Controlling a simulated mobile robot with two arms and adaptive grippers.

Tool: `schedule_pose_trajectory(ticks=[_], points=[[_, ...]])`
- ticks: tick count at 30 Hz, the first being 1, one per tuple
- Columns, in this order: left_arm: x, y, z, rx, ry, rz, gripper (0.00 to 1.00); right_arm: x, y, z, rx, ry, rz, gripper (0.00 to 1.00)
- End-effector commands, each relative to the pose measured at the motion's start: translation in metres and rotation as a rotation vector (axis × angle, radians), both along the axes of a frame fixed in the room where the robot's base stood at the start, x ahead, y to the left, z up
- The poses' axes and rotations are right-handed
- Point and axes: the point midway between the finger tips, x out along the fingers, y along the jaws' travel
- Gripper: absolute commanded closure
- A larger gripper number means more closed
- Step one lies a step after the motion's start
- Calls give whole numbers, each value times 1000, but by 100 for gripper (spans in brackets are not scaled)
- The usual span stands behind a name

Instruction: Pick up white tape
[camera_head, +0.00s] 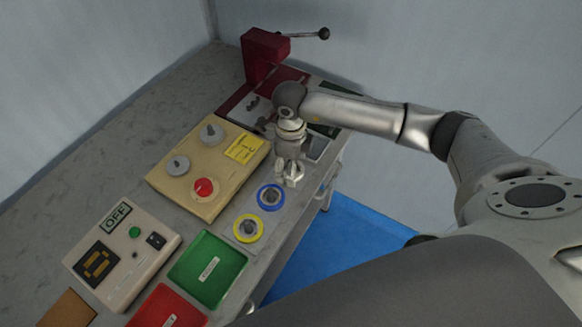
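My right gripper (289,179) points down at the right edge of the table, just above and behind the blue tape roll (262,198). Its fingers are small in view, and I cannot tell whether they are open or shut, or whether anything is between them. I cannot make out a white tape roll for sure; the gripper hides the spot under it. A yellow tape roll (238,233) lies in front of the blue one. My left gripper is not in view.
A beige panel (225,192) with knobs and a red button stands left of the rolls. A green tray (226,254), a red tray (154,306) and an OFF control box (146,262) are nearer. A red lever machine (262,57) stands at the back. Blue floor (345,240) lies right of the table.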

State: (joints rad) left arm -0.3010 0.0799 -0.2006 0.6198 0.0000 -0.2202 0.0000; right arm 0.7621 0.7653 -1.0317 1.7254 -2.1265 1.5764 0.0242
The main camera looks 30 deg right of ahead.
Motion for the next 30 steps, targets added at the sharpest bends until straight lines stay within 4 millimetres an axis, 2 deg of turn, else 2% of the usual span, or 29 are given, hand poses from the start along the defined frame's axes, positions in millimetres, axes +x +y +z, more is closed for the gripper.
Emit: schedule_pose_trajectory(ticks=[3,11,20,23,30], points=[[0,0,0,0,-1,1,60,0,0,0,0,0,0,31],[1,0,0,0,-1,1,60,0,0,0,0,0,0,63],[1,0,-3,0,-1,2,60,1,0,7,1,-2,-1,63],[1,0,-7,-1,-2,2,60,2,0,22,1,-6,-1,63],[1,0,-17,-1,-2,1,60,1,0,71,1,-6,1,63]])
